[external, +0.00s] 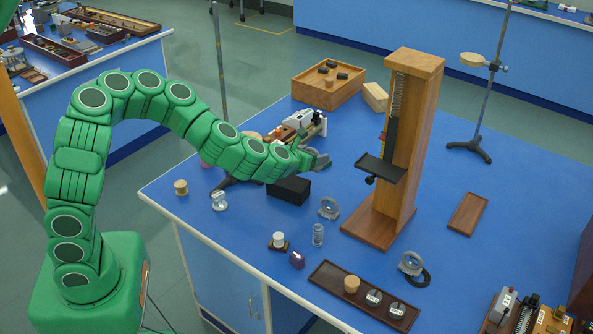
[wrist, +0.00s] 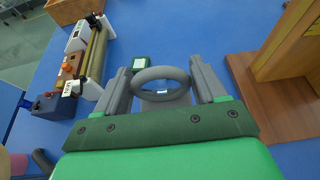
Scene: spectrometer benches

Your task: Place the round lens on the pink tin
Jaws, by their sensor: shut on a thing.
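My gripper (wrist: 162,88) is shut on the round lens (wrist: 160,73), a thick grey ring, in the wrist view. The ring sits between the two grey fingers. In the external view my gripper (external: 318,160) is above the blue bench, left of the wooden stand, and the lens is too small to make out clearly. A pink rounded thing (external: 205,163), perhaps the pink tin, shows beside my arm at the bench's left and is mostly hidden by it. A pink piece (wrist: 4,160) also shows at the lower left edge of the wrist view; I cannot tell whether it is the same thing.
A tall wooden stand (external: 414,130) rises right of my gripper. A black box (external: 289,190) lies below my arm. A coil device (wrist: 92,58) is at the left in the wrist view.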

